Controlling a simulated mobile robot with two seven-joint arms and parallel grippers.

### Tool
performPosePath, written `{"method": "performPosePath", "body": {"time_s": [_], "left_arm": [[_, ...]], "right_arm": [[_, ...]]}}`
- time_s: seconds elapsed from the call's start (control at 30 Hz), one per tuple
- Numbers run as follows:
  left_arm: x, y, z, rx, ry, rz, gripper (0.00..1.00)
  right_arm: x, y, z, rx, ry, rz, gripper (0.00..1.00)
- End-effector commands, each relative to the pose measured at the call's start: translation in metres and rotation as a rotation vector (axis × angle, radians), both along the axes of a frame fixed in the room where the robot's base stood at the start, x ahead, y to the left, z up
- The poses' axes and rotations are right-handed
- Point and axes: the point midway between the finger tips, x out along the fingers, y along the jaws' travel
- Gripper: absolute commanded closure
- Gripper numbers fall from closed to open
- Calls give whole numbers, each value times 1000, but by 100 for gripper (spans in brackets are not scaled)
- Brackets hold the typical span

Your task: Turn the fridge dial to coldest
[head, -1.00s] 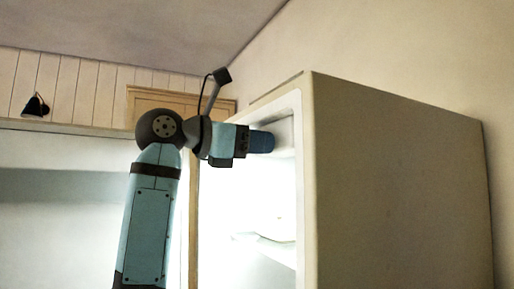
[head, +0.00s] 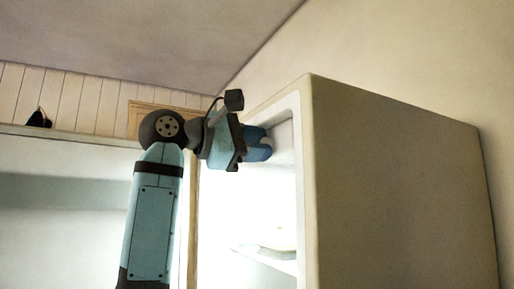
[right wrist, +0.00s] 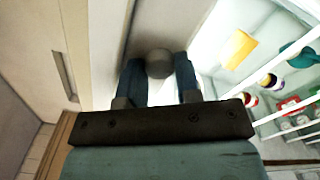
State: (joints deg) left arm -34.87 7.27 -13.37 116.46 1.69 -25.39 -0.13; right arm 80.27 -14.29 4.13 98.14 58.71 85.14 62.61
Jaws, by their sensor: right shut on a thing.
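The fridge dial (right wrist: 158,62) is a round grey knob on the pale panel at the top inside the fridge (head: 400,190). In the right wrist view my right gripper (right wrist: 159,70) has its two blue fingers on either side of the dial, shut on it. In the head view the right gripper (head: 265,145) reaches into the upper front of the open fridge, and the dial is hidden behind it. Any marks on the dial cannot be made out. My left gripper is in neither view.
The fridge interior is brightly lit, with a shelf (head: 270,257) below the gripper. In the right wrist view, shelves at the right hold several items, among them a yellow block (right wrist: 236,48) and a teal item (right wrist: 300,56). A black lamp (head: 39,118) is at the far left.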

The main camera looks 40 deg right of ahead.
Motion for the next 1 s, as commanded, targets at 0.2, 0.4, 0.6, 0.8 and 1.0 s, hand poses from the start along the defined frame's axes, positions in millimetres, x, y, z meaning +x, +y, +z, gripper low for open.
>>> {"method": "performPosePath", "body": {"time_s": [0.2,0.4,0.6,0.8,1.0], "left_arm": [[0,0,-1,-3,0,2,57],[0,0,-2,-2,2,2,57],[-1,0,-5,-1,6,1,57],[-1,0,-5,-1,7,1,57],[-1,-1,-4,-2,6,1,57]], "right_arm": [[0,0,0,-11,-40,0,93],[0,0,0,-14,-48,0,93],[0,0,0,-14,-48,0,93],[0,0,0,-15,-47,0,44],[0,0,1,-15,-45,1,44]]}}
